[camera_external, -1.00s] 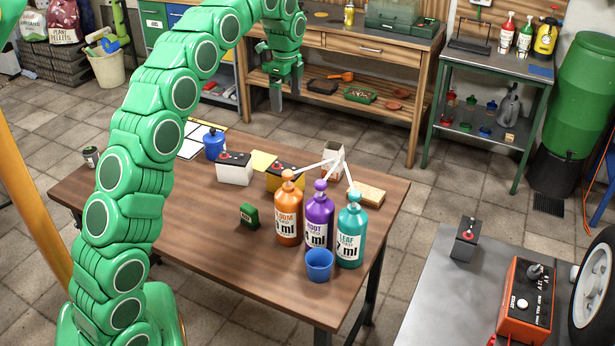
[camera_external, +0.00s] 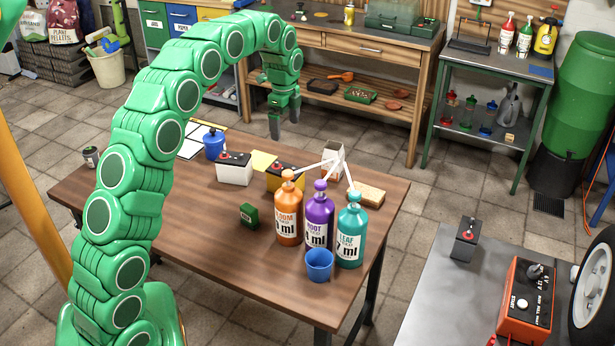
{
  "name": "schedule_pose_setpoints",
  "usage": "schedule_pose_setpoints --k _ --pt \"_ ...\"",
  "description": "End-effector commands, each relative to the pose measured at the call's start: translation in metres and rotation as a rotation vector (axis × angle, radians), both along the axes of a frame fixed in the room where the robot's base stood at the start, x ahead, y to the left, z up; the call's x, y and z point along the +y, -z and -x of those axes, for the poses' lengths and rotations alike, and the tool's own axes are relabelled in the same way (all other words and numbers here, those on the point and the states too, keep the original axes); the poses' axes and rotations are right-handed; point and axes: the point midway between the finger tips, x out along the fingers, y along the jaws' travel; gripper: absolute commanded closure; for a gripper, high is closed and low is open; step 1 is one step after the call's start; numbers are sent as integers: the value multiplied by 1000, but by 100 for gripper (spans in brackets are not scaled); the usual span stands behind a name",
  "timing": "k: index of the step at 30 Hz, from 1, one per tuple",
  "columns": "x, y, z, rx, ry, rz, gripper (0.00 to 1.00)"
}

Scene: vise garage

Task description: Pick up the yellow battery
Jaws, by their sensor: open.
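The yellow battery (camera_external: 273,182) has a black top with red on it. It sits on the brown wooden table (camera_external: 190,240), partly hidden behind the orange pump bottle (camera_external: 288,218). My gripper (camera_external: 284,130) points down, open and empty, its two grey fingers apart. In the picture it is above the yellow battery, and there is a clear gap between them.
A white battery (camera_external: 235,170) stands left of the yellow one. The table's front left is mostly clear.

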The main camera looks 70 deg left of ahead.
Motion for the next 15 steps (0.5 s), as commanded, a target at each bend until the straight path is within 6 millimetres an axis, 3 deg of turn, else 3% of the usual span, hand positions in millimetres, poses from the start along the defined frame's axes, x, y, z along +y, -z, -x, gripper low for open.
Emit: schedule_pose_setpoints --k 3,6,15 --pt "-1 43 2 8 -1 6 1" --pt "-1 72 2 7 -1 5 1" --pt "0 104 0 1 0 0 1"
